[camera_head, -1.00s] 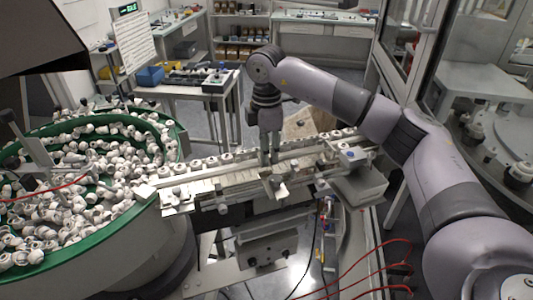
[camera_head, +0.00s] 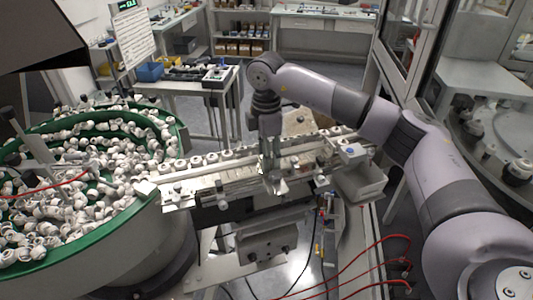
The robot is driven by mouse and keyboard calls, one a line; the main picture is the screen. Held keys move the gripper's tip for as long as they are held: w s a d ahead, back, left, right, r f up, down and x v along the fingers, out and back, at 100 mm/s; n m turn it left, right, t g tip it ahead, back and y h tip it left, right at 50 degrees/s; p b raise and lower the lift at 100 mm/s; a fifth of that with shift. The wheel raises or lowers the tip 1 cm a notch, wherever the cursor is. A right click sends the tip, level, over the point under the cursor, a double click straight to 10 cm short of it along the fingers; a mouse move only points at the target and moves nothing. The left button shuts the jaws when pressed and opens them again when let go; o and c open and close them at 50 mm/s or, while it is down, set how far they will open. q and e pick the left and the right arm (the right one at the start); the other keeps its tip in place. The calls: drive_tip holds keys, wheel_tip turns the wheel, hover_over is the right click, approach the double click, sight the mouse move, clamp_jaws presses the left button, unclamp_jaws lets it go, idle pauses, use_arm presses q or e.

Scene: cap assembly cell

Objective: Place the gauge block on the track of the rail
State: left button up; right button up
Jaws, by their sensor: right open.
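The rail (camera_head: 213,181) runs across the middle of the view, sloping up to the right, with a row of white caps along its far side. My right gripper (camera_head: 268,168) points straight down over the middle of the rail. It is open, its fingers seen nearly edge-on, and the tips are at or just above the track. A small pale metal piece (camera_head: 276,189) shows just below the tips at the rail's near side. I cannot tell whether it is the gauge block, which I cannot make out clearly. My left gripper is out of view.
A green-rimmed bowl feeder (camera_head: 165,205) full of white caps stands at the left, meeting the rail's left end. A grey bin (camera_head: 362,184) is at the rail's right end. Red cables (camera_head: 345,275) hang in front. A workbench (camera_head: 205,88) stands behind.

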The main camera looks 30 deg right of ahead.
drive_tip(key=shift+r, duration=0.2)
drive_tip(key=shift+w+r, duration=0.1)
drive_tip(key=shift+r, duration=0.15)
wheel_tip(320, 180, up, 11)
drive_tip(key=b, duration=0.2)
drive_tip(key=shift+r, duration=0.2)
drive_tip(key=shift+f, duration=0.1)
